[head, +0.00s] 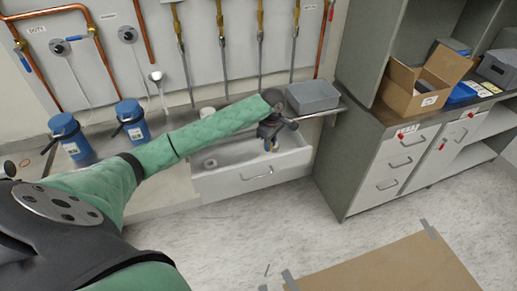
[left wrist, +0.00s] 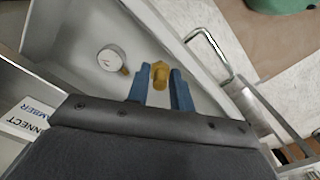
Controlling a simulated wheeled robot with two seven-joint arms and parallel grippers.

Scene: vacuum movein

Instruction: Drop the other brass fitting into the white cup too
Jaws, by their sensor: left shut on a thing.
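My left arm reaches across to the open white drawer (head: 235,182). Its gripper (head: 270,146) points down into the drawer, and its fingers are shut on a brass fitting. In the left wrist view, the brass fitting (left wrist: 160,74) sits between the blue fingertips of the gripper (left wrist: 160,86), with the drawer floor below. A small white round object (head: 207,112), perhaps the white cup, stands on the bench behind my arm, partly hidden. Its inside is not visible. My right gripper is not in view.
A round gauge (head: 210,163) lies in the drawer; the gauge (left wrist: 111,60) also shows left of the fingers in the left wrist view. A grey box (head: 313,96) stands right of the gripper. Blue flasks (head: 131,120) stand on the bench at left. Valves and pipes line the wall.

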